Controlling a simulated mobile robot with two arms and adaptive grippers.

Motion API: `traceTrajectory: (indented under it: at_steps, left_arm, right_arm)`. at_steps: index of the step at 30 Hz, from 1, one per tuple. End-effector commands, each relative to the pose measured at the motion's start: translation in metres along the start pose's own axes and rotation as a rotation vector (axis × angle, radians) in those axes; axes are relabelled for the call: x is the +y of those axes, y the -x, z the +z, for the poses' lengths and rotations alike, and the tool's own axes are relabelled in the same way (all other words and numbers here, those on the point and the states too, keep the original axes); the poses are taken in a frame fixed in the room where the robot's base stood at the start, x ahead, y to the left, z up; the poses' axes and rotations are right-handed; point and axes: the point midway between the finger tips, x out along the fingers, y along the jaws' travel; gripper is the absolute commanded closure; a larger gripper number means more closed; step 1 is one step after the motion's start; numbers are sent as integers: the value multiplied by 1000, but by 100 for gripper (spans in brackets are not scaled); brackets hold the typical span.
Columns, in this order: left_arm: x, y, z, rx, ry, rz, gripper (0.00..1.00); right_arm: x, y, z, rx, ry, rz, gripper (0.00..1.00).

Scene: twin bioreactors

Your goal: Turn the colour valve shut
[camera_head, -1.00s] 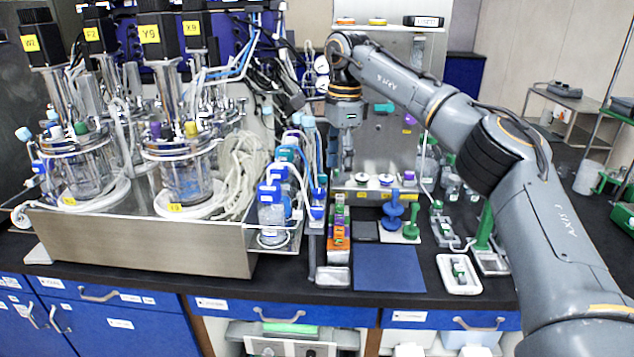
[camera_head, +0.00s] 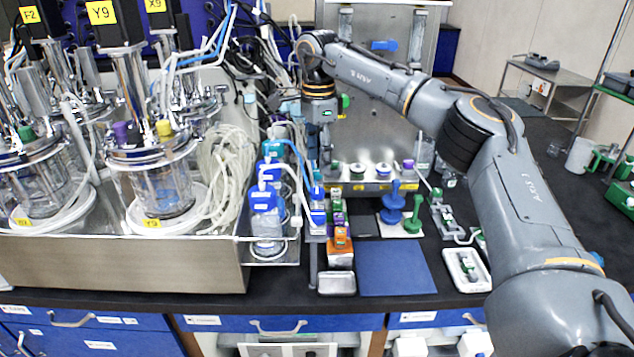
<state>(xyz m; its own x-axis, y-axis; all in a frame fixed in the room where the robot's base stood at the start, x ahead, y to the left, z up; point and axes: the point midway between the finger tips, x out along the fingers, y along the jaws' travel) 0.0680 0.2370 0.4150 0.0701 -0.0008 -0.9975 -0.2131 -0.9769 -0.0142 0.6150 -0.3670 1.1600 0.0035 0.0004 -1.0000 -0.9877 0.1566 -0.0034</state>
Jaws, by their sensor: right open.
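The steel panel (camera_head: 378,75) at the back carries a blue handle (camera_head: 384,45) high up and a small green part (camera_head: 345,101) beside my right wrist. I cannot tell which is the colour valve, or whether either is turned open or shut. My right gripper (camera_head: 326,152) hangs down in front of the panel's left side, above the ledge with coloured caps (camera_head: 383,170). It is open; its fingertips are small and hard to make out. I see nothing held. My left gripper is not in view.
Bioreactor vessels (camera_head: 160,180) on a steel base fill the left, with loose tubing (camera_head: 225,165) and blue-capped bottles (camera_head: 266,205) close to my right gripper. Blue and green stands (camera_head: 392,205) are below. A blue mat (camera_head: 393,268) lies clear at the front.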

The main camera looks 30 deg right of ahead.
Motion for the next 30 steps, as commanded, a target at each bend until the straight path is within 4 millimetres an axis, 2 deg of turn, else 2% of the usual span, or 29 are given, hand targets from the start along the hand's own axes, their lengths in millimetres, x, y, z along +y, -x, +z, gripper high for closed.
traceTrajectory:
  at_steps: [1,5,10,14,24,30]
  left_arm:
    - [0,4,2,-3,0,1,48]
    - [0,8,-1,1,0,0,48]
    - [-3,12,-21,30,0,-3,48]
    - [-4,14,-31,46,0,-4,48]
    - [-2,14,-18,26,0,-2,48]
    - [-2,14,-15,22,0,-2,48]
  right_arm:
    - [1,-12,0,3,0,5,48]
    - [1,-38,0,2,1,4,48]
    - [0,-62,0,1,0,2,48]
    - [0,-73,0,1,-1,1,48]
    - [0,-77,0,0,-1,-1,48]
    - [0,-77,0,0,0,0,88]
